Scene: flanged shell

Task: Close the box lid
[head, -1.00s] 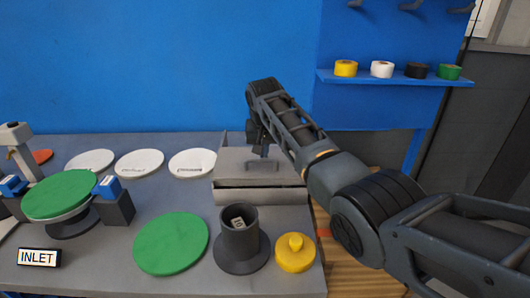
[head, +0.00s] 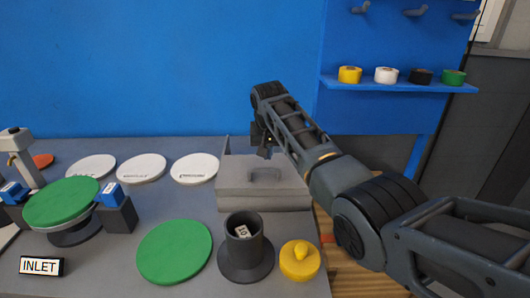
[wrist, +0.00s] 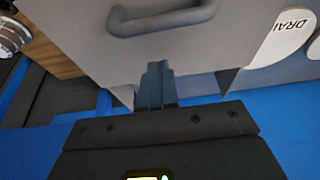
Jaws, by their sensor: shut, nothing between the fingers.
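The grey box (head: 262,203) stands at the right end of the table. Its grey lid (head: 237,172), with an arched handle (head: 264,173), lies over the top, and no clear gap shows along the front. I cannot tell whether it is fully seated. My gripper (head: 265,152) is shut and empty, above the back part of the lid, behind the handle. In the wrist view my shut fingers (wrist: 156,75) point at the lid (wrist: 215,45) near its edge, with the handle (wrist: 165,18) beyond them. Whether the fingertips touch the lid is unclear.
A dark flanged cylinder (head: 245,255) and a yellow knobbed cap (head: 299,261) stand close in front of the box. A green disc (head: 174,251) lies to their left. White discs (head: 195,168) lie left of the box. A blue wall (head: 150,65) rises behind.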

